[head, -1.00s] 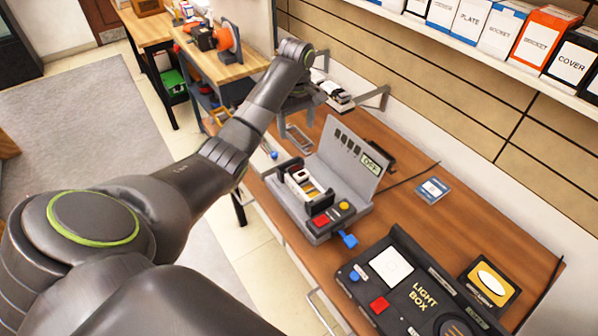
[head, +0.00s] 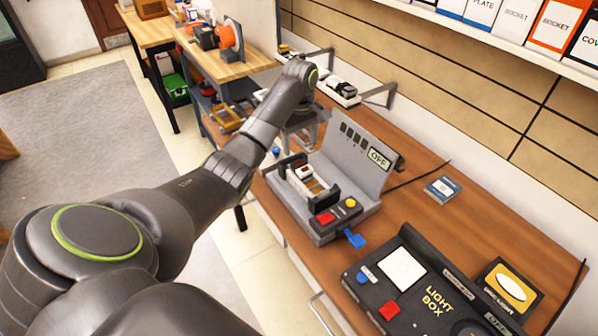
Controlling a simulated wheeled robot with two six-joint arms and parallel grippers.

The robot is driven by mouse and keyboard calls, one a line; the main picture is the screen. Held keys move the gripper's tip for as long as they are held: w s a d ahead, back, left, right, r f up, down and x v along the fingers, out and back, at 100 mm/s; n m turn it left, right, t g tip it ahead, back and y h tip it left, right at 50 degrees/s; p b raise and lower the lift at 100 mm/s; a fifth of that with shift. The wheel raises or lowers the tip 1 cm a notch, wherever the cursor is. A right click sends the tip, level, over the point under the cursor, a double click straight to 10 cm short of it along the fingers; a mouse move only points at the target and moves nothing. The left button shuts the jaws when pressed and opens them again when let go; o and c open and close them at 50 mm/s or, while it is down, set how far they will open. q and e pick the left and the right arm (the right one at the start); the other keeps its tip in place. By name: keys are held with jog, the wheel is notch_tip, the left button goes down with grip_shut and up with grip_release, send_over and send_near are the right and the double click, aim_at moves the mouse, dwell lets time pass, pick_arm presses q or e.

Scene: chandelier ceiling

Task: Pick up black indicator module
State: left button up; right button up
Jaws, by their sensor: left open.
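No part is clearly marked as the black indicator module. A small part with a black top and pale body (head: 339,88) lies on the wall rack at the back, right of my left wrist, and may be it. My left gripper (head: 303,140) points down over the far left of the bench, behind the grey tester (head: 322,222), with its fingers apart and nothing seen between them. The tester has an upright panel reading OFF and a cradle with black ends holding a pale and orange part (head: 307,180). My right gripper is out of view.
A black light box (head: 425,290) stands at the front right of the wooden bench (head: 420,225). A blue card (head: 442,189) lies behind it, near a dark cable. Labelled boxes (head: 510,18) line the upper shelf. A second bench (head: 225,68) stands at the back left.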

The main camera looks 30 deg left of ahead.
aim_at(299, 163)
pick_arm(q)
jog(key=shift+s+a+f+p, duration=0.1)
jog(key=shift+f+p, duration=0.35)
jog(key=shift+f, duration=1.3)
jog(key=shift+s+f+p, duration=0.1)
jog(key=shift+f+p, duration=0.3)
jog(key=shift+f, duration=1.35)
jog(key=shift+c, duration=0.5)
jog(key=shift+w, duration=0.1)
jog(key=c, duration=1)
